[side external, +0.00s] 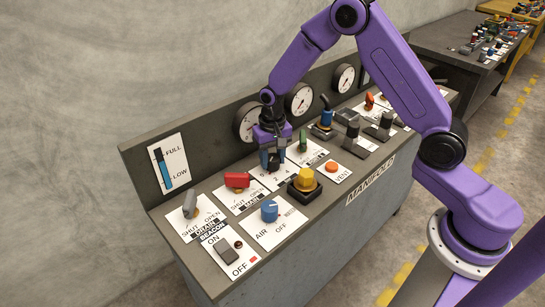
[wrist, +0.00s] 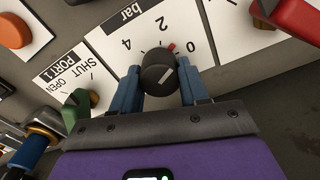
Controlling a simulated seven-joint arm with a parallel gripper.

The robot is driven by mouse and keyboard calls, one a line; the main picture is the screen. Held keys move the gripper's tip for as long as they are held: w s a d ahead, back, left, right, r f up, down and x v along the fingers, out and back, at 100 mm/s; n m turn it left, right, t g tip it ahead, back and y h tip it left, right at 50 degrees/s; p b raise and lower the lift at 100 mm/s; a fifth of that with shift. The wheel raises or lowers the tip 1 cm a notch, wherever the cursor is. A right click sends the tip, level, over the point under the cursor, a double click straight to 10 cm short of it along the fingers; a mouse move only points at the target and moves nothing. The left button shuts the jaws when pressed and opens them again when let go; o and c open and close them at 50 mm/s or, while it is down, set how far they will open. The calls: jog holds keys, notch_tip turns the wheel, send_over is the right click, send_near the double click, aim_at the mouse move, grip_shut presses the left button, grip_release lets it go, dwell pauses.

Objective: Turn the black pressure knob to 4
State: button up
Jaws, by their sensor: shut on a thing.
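The black pressure knob (wrist: 157,68) stands on a white plate (wrist: 198,42) marked 0, 2, 4 and bar. A pale line crosses the knob's top. My gripper (wrist: 159,82) has its two blue fingers on either side of the knob and is shut on it. In the side external view my gripper (side external: 272,158) points down at the panel, and the knob is mostly hidden between the fingers.
A red handle (side external: 237,181) stands left of my gripper and a green handle (side external: 303,140) right. A yellow knob (side external: 305,180) is close in front. Round gauges (side external: 299,99) line the back wall. A blue air knob (side external: 269,211) sits nearer the front edge.

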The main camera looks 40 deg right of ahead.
aim_at(271, 157)
jog(key=n, duration=0.4)
jog(key=shift+w+r+n, duration=0.1)
jog(key=shift+w+n, duration=0.05)
jog(key=shift+n, duration=0.15)
jog(key=n, duration=0.4)
jog(key=shift+n, duration=0.3)
jog(key=n, duration=0.4)
jog(key=shift+a, duration=0.15)
jog(key=shift+a+n, duration=0.1)
jog(key=shift+n, duration=2.4)
jog(key=o, duration=1)
jog(key=shift+o, duration=0.2)
jog(key=shift+r, duration=0.1)
notch_tip(271, 157, up, 17)
jog(key=shift+s, duration=0.2)
